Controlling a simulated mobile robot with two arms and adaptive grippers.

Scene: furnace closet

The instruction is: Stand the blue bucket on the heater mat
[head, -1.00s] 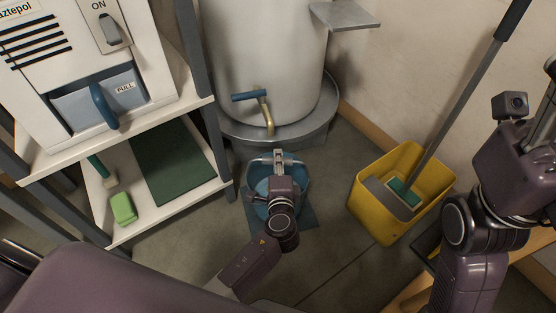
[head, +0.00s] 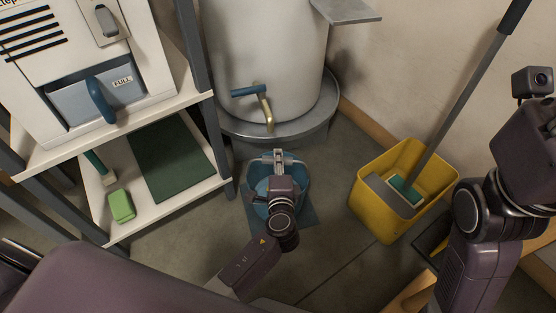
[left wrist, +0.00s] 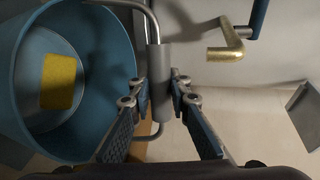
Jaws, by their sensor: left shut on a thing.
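The blue bucket (head: 303,182) is upright in front of the white water heater. My left gripper (head: 279,157) is over it and hides much of it. In the left wrist view the bucket (left wrist: 110,50) is on the left with a yellow sponge (left wrist: 59,81) inside. My left gripper (left wrist: 160,100) is shut on the grey grip of the bucket's handle (left wrist: 160,70). A blue-grey mat (head: 302,217), seemingly the heater mat, lies on the floor, partly behind the bucket and my arm. I cannot tell whether the bucket touches it. My right gripper is out of view.
The water heater (head: 265,50) has a tap (head: 266,108) just beyond the bucket. A yellow mop bucket (head: 385,220) with a mop stands to the right. A white shelf (head: 165,212) with a green mat (head: 172,155) and green sponge (head: 121,206) stands left.

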